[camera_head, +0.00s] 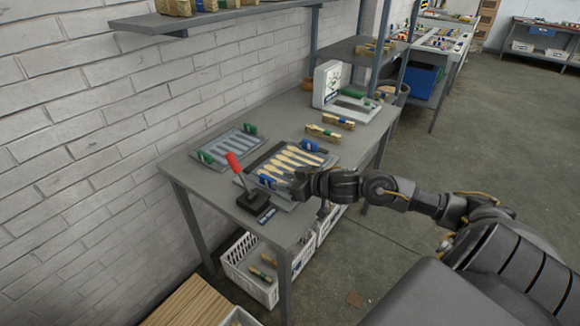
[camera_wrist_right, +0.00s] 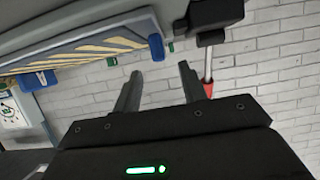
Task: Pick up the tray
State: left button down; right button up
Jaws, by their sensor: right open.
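A grey tray (camera_head: 326,160) with several pale wooden spoons (camera_head: 288,158) lies on the table, a blue handle (camera_head: 312,146) at its far end and another (camera_head: 266,180) at its near end. My right gripper (camera_head: 297,184) is at the tray's near right side, open. In the right wrist view, its two fingers (camera_wrist_right: 160,75) are apart with nothing between them. There the spoons (camera_wrist_right: 70,60) and a blue handle (camera_wrist_right: 156,47) show beyond the fingers, at upper left. Whether the gripper touches the tray cannot be told. My left gripper is not in view.
An empty slotted tray (camera_head: 228,148) with green handles lies to the left. A black lever press with a red grip (camera_head: 235,162) stands close in front. Bundled spoons (camera_head: 323,132) and a white machine (camera_head: 328,84) are farther back. A brick wall (camera_head: 90,120) borders the left.

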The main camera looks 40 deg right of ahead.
aim_at(271, 179)
jog(key=shift+w+a+f, duration=0.2)
jog(key=shift+w, duration=0.45)
jog(key=shift+w+a+f, duration=0.1)
jog(key=shift+w, duration=0.15)
jog(key=shift+w+a+f, duration=0.1)
jog(key=shift+w, duration=0.25)
jog(key=x, duration=0.4)
jog(key=shift+w+f, duration=0.15)
jog(key=shift+w, duration=0.1)
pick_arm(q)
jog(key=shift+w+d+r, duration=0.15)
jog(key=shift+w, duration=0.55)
pick_arm(e)
grip_shut()
